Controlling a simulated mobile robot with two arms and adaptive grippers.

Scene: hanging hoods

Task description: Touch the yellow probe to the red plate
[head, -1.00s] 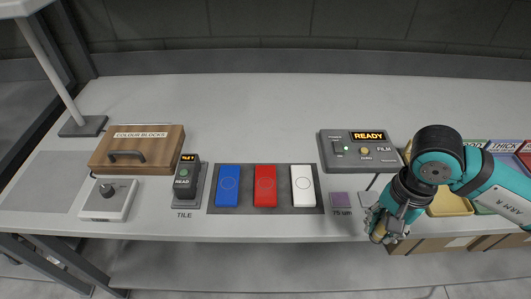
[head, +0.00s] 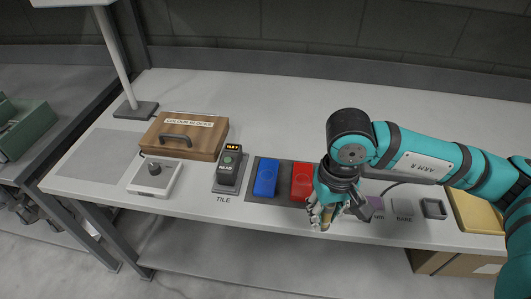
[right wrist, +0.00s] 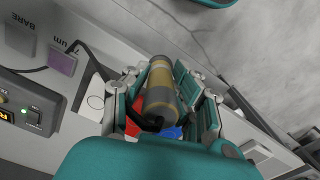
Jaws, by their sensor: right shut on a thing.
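The yellow probe (right wrist: 160,85), a yellow-and-grey cylinder with a dark cable end, is held between the fingers of my right gripper (head: 323,214). Its tip also shows in the head view (head: 326,223). The red plate (head: 301,181) lies on a dark mat (head: 254,188), right of the blue plate (head: 265,178). My right gripper is at the front right of the red plate and covers the mat's right part. In the wrist view, a bit of red (right wrist: 131,131) shows behind the fingers. I cannot tell any contact between probe and plate. My left gripper is not in view.
The white plate (right wrist: 96,101) shows in the wrist view. A READ device (head: 229,165) stands left of the blue plate. A wooden colour-blocks box (head: 185,135) and a knobbed box (head: 155,179) are further left.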

